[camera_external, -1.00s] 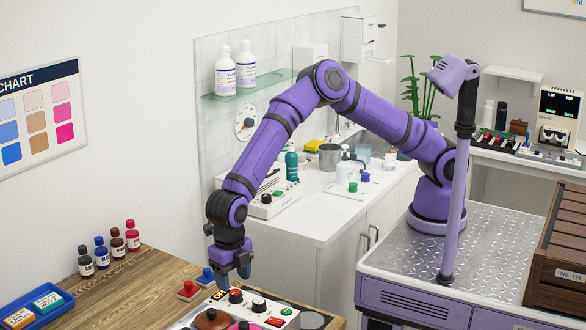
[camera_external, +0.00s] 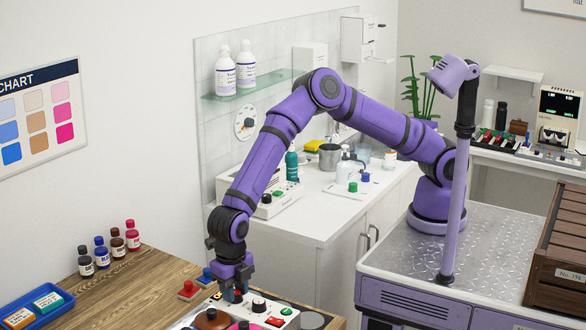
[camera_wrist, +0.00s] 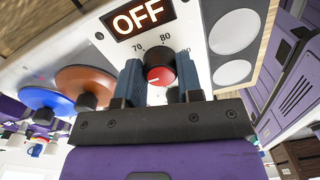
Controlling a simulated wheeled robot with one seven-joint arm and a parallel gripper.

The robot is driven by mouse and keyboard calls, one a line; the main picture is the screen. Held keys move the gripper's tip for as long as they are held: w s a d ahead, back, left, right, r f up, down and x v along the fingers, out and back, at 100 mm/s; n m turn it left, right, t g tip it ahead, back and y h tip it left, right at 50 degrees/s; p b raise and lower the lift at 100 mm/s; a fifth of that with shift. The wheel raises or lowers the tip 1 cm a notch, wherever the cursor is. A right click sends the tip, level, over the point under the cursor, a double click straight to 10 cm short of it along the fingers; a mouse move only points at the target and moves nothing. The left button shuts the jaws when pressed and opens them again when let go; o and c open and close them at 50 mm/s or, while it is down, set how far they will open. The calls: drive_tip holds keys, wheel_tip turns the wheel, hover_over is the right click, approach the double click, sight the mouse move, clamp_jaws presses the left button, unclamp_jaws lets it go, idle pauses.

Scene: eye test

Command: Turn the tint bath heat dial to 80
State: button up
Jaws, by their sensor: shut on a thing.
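The heat dial (camera_wrist: 158,66), a round black knob with a red face, sits on the white tint bath panel (camera_wrist: 75,48) in the wrist view. A short pale mark shows on the red face, toward the lower left. A lit display (camera_wrist: 138,17) on the panel reads OFF. My gripper (camera_external: 232,293) is down at the bath in the external view, its fingers shut on the dial from both sides. The dial is hidden there behind the gripper.
Brown (camera_external: 211,318) and pink lids lie close by my gripper. On the panel are a black knob (camera_external: 259,306), a green button (camera_external: 286,311) and a red switch (camera_external: 275,322). Small bottles and a blue tray (camera_external: 62,292) stand farther left.

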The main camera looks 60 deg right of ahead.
drive_tip(key=shift+m, duration=0.3)
drive_tip(key=m, duration=1.1)
drive_tip(key=shift+m, duration=0.4)
drive_tip(key=m, duration=0.6)
drive_tip(key=shift+s+y, duration=0.1)
drive_tip(key=shift+y, duration=0.2)
drive_tip(key=m, duration=0.5)
drive_tip(key=shift+r, duration=0.1)
drive_tip(key=shift+m, duration=0.4)
drive_tip(key=o, duration=0.9)
